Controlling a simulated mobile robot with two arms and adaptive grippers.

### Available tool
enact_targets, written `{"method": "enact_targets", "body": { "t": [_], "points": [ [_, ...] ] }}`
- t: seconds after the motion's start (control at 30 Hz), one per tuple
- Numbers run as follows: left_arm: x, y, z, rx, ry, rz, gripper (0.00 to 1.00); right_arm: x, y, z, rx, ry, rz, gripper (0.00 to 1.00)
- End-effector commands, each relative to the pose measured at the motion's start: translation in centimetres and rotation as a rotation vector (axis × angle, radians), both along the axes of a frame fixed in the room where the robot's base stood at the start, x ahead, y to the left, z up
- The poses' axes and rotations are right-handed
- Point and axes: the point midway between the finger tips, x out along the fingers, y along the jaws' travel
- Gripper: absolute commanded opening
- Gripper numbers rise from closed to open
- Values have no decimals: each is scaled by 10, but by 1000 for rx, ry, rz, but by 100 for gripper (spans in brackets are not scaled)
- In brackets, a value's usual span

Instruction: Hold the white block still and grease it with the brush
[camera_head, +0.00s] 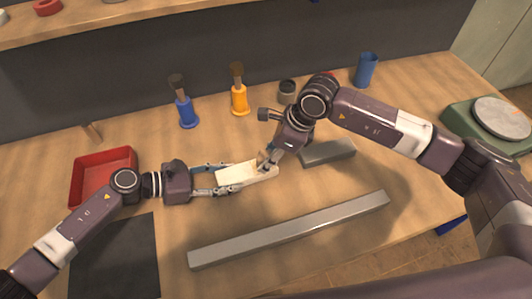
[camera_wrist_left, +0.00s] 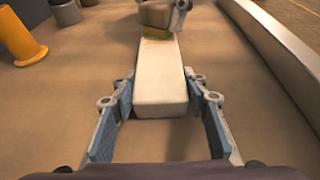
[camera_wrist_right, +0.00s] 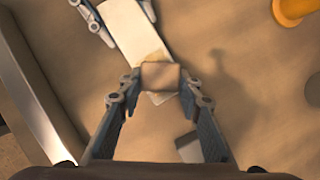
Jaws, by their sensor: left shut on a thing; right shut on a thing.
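The white block (camera_head: 238,175) is a long pale bar lying over the table; it also shows in the left wrist view (camera_wrist_left: 161,80) and the right wrist view (camera_wrist_right: 127,30). My left gripper (camera_head: 222,179) is shut on its left end, one finger on each side (camera_wrist_left: 161,100). My right gripper (camera_head: 268,163) is shut on a small square beige piece, seemingly the brush (camera_wrist_right: 160,77), over the block's right end. A yellowish part shows on the block below that gripper in the left wrist view. The bristles are mostly hidden.
A blue holder (camera_head: 187,112) and an orange holder (camera_head: 239,101), each with a dark-topped item, stand behind. A red tray (camera_head: 76,183) is at left, with a dark mat (camera_head: 115,258) in front. A long metal bar (camera_head: 290,230) lies in front; a grey block (camera_head: 328,153) lies right.

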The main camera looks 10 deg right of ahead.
Motion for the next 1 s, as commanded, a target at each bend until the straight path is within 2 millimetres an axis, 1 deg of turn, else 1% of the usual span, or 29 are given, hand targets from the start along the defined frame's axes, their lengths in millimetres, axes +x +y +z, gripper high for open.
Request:
{"method": "enact_targets", "body": {
  "t": [0.03, 0.3, 0.47, 0.57, 0.83, 1.0],
  "points": [
    [1, 0, 0, -1, -1, 1, 7, -5, -2, -3, -4, 6, 1, 13],
    [1, 0, 0, -1, -1, 2, 7, -26, -7, -1, -4, 7, 1, 13],
    [1, 0, 1, -1, -2, 1, 7, -30, -8, 0, -3, 6, 1, 13],
    [1, 0, 1, -1, -2, 1, 7, -27, -7, 0, -3, 5, -1, 13],
    [1, 0, 1, -1, -2, 1, 7, -5, -1, 0, -2, 3, -2, 13],
    [1, 0, 1, -1, -2, 1, 7, 2, 0, 0, -2, 3, 0, 13]
  ]
}}
